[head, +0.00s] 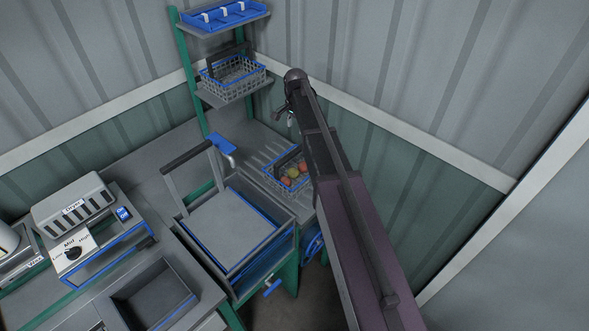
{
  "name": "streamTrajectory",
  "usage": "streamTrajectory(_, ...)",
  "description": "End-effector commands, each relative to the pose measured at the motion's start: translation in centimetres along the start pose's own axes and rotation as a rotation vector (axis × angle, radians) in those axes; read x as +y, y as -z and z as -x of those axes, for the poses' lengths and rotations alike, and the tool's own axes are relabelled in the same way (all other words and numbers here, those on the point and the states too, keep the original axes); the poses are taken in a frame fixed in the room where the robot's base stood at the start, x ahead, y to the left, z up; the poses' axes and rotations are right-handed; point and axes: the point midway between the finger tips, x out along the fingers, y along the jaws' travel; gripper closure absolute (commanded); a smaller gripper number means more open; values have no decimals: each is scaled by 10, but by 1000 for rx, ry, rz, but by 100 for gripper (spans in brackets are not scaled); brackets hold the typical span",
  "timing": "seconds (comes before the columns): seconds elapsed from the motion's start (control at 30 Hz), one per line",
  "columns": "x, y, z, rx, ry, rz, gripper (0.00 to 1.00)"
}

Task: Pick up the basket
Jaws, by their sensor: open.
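Two wire baskets are in view. One basket (240,86), grey with a blue rim and a dark handle, stands on the lower shelf of the rack and looks empty. A second basket (281,186) with a dark handle holds several red and orange-yellow tomatoes (292,174) on the bench surface below. My arm partly covers its right side. My gripper (290,118) is small in the picture, at the far end of my arm. It is open, appears above the tomato basket and to the right of the shelf basket, and holds nothing that I can see.
A blue tray (222,17) sits on the top shelf. A machine with a flat grey plate (230,222) and a raised handle (188,155) stands left of the tomato basket. A control box (72,252) with a dial is at left. Corrugated walls (420,190) close off the back and right.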

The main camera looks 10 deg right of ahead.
Motion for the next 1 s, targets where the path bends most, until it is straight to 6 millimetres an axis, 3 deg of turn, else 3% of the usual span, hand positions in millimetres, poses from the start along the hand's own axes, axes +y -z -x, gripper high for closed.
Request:
streamTrajectory(0.37, 0, -1, -6, 0, 0, 4, 31)
streamTrajectory(1.0, -1, -2, -55, 0, 0, 6, 31)
